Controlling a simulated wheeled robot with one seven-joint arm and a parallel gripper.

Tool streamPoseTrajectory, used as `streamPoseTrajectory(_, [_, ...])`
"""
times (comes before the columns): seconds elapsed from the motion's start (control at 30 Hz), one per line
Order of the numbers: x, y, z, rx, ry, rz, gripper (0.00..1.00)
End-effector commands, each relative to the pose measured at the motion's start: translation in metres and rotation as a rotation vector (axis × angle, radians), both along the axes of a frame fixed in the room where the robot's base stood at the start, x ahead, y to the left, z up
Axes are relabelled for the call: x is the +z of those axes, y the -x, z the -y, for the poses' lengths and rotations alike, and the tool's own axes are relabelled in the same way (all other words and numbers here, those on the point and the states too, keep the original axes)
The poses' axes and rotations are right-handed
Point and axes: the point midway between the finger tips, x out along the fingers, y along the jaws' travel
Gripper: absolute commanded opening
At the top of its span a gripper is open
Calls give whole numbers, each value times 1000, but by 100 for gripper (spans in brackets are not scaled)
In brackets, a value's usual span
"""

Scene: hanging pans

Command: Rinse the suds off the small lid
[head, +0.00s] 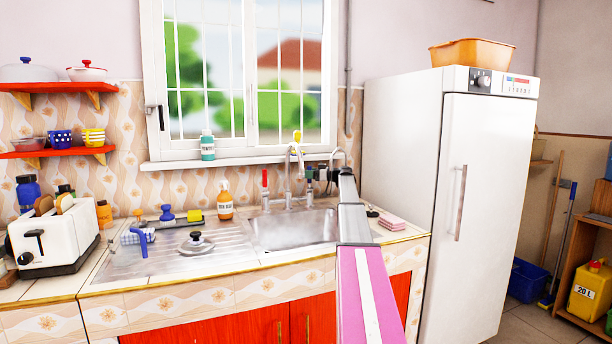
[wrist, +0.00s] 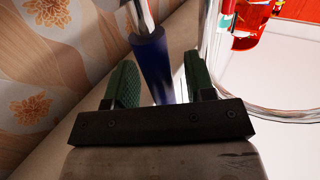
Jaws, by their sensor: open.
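A small lid with a dark knob (head: 196,241) lies on the ribbed drainboard left of the sink basin (head: 295,232). Suds on it are too small to make out. The chrome tap (head: 289,185) stands behind the basin, with a red handle (head: 265,181) to its left. My gripper (head: 322,174) is behind the basin, right of the tap. In the wrist view its green-padded fingers (wrist: 160,68) are open, one on each side of a blue handle (wrist: 152,60). I cannot tell whether they touch it.
An orange soap bottle (head: 225,202) and a yellow sponge (head: 196,215) stand behind the drainboard. A toaster (head: 54,238) is at far left. Pink cloths (head: 393,222) lie right of the basin, beside the white fridge (head: 450,190). The patterned wall (wrist: 50,70) is close to my gripper.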

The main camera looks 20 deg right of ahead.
Motion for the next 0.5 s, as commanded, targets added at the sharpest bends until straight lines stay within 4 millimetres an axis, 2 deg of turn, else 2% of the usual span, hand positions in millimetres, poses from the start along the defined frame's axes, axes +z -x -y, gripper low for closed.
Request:
streamPoseTrajectory(0.2, [0,-7,-12,0,0,0,50])
streamPoseTrajectory(0.47, [0,-8,-13,0,1,-1,50])
streamPoseTrajectory(0.5, [0,-8,-12,0,1,-1,43])
